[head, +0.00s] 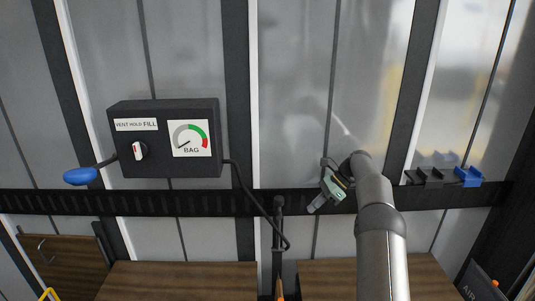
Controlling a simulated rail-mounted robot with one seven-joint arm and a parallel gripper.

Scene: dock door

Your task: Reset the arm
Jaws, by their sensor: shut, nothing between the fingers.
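My gripper (325,196) is in the head view, right of centre, at the end of my grey arm that rises from the bottom right. It is shut and empty, in front of the black horizontal rail (200,203). The fingertips point down and to the left, and they look small and partly hidden by the wrist.
A black control box (165,168) with a knob (138,150) and a BAG gauge (190,139) is at the left. A blue handle (80,176) sticks out beside it. A cable (262,212) hangs below. Black and blue clips (468,177) sit on the rail at right. Wooden panels (180,282) are below.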

